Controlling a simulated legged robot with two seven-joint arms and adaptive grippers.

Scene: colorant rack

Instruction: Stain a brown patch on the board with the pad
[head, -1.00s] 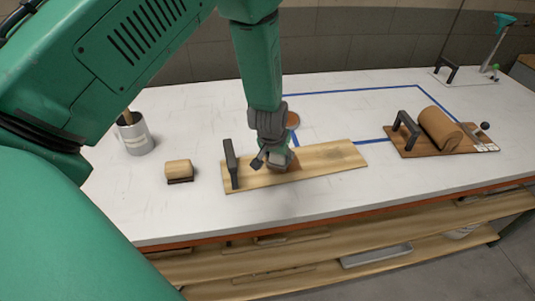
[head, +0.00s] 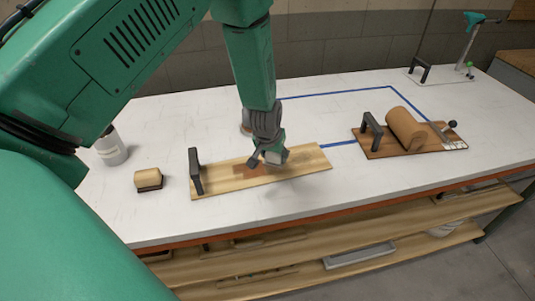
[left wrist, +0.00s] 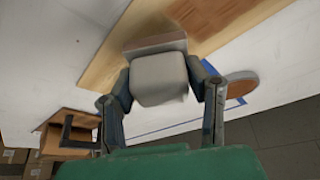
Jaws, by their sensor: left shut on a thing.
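The pale wooden board (head: 215,180) lies on the white table with a black handle (head: 195,172) at its left end. A brown patch (head: 247,171) shows on it, just left of my left gripper (head: 270,158); the patch also shows in the left wrist view (left wrist: 192,12). My left gripper is shut on the pad, a pale grey block (left wrist: 158,80) with a wood-coloured strip at its far side, held between both fingers. The pad is over the board, right of the patch; I cannot tell whether it touches. My right gripper is not in view.
A round brown-topped dish (left wrist: 241,84) stands behind the board. A small block (head: 148,179) and a grey can (head: 111,148) stand at left. A brown board (head: 378,152) with a roll (head: 405,129) lies at right. The table front is clear.

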